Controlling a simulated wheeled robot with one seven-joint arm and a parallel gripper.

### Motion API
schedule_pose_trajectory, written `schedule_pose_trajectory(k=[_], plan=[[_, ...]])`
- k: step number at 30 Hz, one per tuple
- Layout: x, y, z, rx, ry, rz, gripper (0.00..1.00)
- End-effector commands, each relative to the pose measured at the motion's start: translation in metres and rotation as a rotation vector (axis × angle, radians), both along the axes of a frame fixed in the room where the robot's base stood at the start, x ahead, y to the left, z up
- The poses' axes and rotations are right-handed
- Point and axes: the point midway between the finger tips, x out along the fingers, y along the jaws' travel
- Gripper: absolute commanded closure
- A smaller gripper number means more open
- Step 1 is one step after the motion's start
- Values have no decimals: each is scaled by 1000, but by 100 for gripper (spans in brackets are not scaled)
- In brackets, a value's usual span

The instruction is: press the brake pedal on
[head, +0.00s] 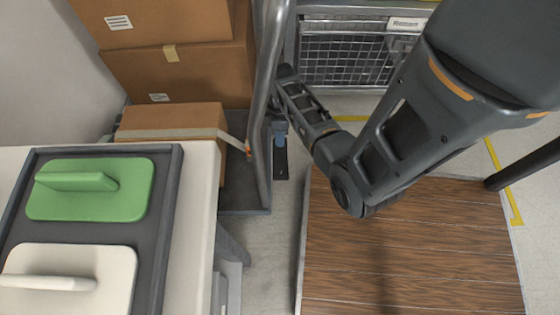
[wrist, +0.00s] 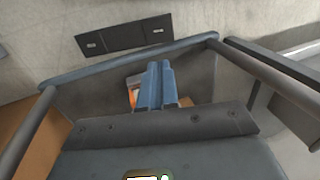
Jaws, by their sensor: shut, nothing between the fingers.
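The brake pedal appears to be the dark flat plate (head: 281,168) low beside the right edge of the grey cart deck in the head view. In the wrist view a dark plate with two light slots (wrist: 125,38) shows beyond the fingers, near the floor. A gap shows between fingertips and plate there; I cannot tell the height or any contact.
The cart's steel handle (head: 262,90) rises just left of my gripper. Cardboard boxes (head: 175,117) sit on the cart deck (head: 246,196). A table with a dark tray (head: 160,215) stands at left. A wooden platform (head: 400,245) lies right, a wire-fronted cabinet (head: 342,58) behind.

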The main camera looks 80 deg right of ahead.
Motion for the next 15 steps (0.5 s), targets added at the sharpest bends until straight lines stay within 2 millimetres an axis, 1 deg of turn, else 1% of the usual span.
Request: schedule_pose_trajectory(k=[4, 7, 11, 15], plan=[[0, 2, -5, 0, 1, 0, 100], [-1, 4, -17, 1, 1, 0, 100], [-2, 10, -40, 1, 1, -1, 100], [-3, 17, -68, 1, 2, -2, 100]])
